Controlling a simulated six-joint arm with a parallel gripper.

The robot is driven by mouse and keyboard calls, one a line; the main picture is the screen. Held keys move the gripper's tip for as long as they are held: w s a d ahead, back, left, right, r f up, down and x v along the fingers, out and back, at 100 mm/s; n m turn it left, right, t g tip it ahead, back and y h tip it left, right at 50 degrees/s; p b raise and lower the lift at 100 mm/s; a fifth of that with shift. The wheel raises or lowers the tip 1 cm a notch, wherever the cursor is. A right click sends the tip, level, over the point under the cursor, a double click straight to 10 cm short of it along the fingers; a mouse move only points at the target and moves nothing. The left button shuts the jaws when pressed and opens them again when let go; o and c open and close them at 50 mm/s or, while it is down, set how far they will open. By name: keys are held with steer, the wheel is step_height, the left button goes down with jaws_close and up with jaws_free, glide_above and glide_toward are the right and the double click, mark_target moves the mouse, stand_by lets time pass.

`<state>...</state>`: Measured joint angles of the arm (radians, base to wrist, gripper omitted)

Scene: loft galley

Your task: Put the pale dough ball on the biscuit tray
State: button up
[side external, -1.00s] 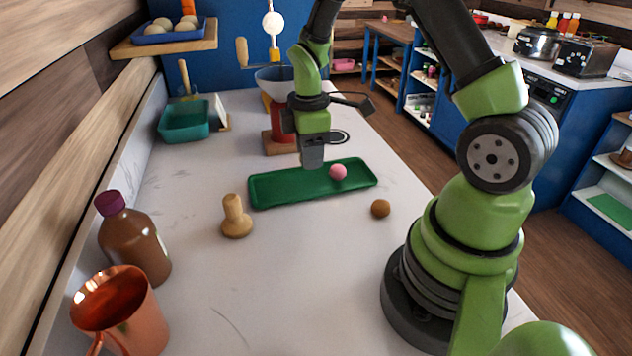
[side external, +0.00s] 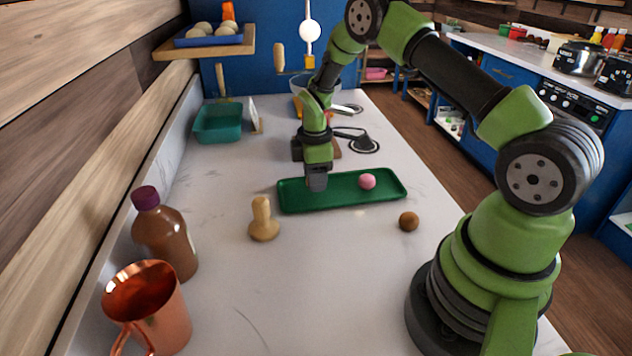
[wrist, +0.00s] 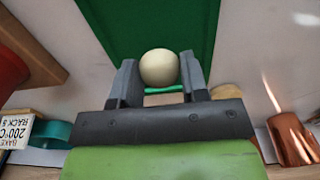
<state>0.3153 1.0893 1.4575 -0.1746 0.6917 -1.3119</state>
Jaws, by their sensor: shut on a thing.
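The pale dough ball (wrist: 159,67) is cream-coloured and sits between the fingertips of my gripper (wrist: 160,78) in the wrist view. My gripper is shut on it. In the side view my gripper (side external: 317,184) points down over the left part of the green biscuit tray (side external: 340,199), and its fingers hide the ball there. The tray also shows beyond the ball in the wrist view (wrist: 150,25). I cannot tell whether the ball touches the tray. A pink ball (side external: 367,181) lies on the tray, right of my gripper.
A brown ball (side external: 408,221) lies in front of the tray's right end. A wooden stamp-like tool (side external: 263,222) stands front left. A brown bottle (side external: 164,233) and a copper mug (side external: 148,308) stand at the left. A teal bin (side external: 218,122) is behind. The middle front counter is clear.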

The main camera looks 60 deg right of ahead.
steer(key=shift+f, duration=0.9)
steer(key=shift+f, duration=0.15)
steer(key=o, duration=0.9)
